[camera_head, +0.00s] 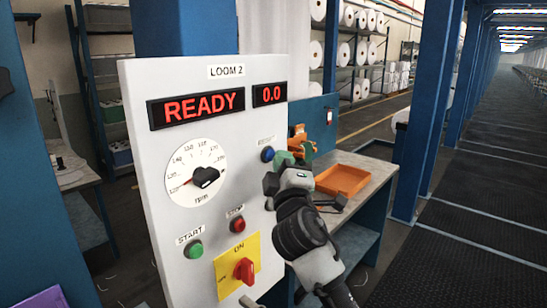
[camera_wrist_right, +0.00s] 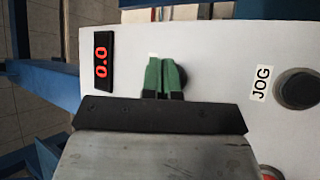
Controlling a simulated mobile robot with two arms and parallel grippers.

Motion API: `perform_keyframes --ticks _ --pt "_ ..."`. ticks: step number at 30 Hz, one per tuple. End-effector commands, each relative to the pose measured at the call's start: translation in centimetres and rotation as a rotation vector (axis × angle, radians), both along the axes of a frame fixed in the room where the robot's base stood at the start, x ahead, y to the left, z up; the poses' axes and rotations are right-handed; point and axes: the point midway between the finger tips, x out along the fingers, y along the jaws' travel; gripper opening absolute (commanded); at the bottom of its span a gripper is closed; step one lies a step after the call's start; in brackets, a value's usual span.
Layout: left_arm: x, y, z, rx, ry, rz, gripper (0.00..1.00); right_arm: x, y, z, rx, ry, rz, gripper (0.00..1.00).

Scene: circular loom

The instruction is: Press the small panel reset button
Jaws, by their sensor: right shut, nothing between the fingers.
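The control panel (camera_head: 222,120) is a pale upright plate marked LOOM 2, with a READY display (camera_head: 196,107) and a 0.0 display (camera_head: 269,94). A small blue button (camera_head: 267,154) sits near its right edge, under a small label too blurred to read. My right gripper (camera_head: 284,158) is shut and empty, its green fingertips close beside the blue button. In the right wrist view the shut green fingers (camera_wrist_right: 165,76) point at the panel and partly cover a dark round button (camera_wrist_right: 183,75). I cannot tell whether they touch it. My left gripper is not in view.
The panel also carries an rpm dial (camera_head: 196,173), a green START button (camera_head: 194,250), a red button (camera_head: 238,225) and a red rotary switch (camera_head: 244,270). A black JOG button (camera_wrist_right: 298,88) shows in the wrist view. A table with an orange tray (camera_head: 343,180) stands behind.

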Motion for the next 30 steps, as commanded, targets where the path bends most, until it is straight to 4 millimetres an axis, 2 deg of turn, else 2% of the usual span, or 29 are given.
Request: perform_keyframes --ticks 12,22,30 --pt "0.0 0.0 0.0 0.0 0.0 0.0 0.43 0.0 0.1 0.1 0.0 -0.002 0.001 0.0" --pt "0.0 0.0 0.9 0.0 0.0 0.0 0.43 -0.8 -1.0 0.1 0.0 0.0 0.001 0.0" --pt "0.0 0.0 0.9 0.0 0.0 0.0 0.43 -1.0 -1.2 0.0 0.0 0.0 0.001 0.0"
